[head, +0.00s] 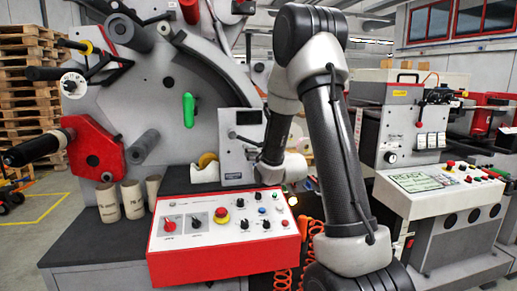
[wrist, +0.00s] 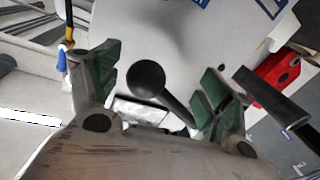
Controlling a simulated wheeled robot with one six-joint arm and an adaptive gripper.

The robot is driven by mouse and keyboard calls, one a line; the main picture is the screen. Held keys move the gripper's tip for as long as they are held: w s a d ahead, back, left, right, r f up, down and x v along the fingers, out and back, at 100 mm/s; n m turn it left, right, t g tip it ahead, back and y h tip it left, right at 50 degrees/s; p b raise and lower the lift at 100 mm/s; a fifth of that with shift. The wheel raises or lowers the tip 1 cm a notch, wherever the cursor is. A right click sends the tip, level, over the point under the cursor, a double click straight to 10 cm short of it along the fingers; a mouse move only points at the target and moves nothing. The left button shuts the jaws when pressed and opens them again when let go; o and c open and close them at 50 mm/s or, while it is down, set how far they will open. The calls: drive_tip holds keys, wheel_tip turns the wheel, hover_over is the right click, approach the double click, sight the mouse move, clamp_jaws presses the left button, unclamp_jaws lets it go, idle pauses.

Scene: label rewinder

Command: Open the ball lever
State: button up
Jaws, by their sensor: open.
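The ball lever (wrist: 146,78) is a black ball on a black rod. In the wrist view the ball appears between the two green-padded fingers of my gripper (wrist: 160,78), and the rod slants down right towards the right finger. My gripper is open; I see no finger closed on the ball, and the depth between them is hard to judge. In the head view a small black lever (head: 233,135) shows on the pale box-shaped unit at the centre, with the end of my arm just right of it. My fingers are not clear there.
A red-fronted control box (head: 225,262) stands in front of the pale unit. A green handle (head: 188,110) is on the large grey panel. In the wrist view a dark cylinder (wrist: 272,97) lies right of the fingers.

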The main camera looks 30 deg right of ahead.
drive_tip(key=shift+w, duration=0.1)
drive_tip(key=c, duration=1.5)
drive_tip(key=shift+d+r, duration=0.1)
drive_tip(key=shift+r, duration=0.05)
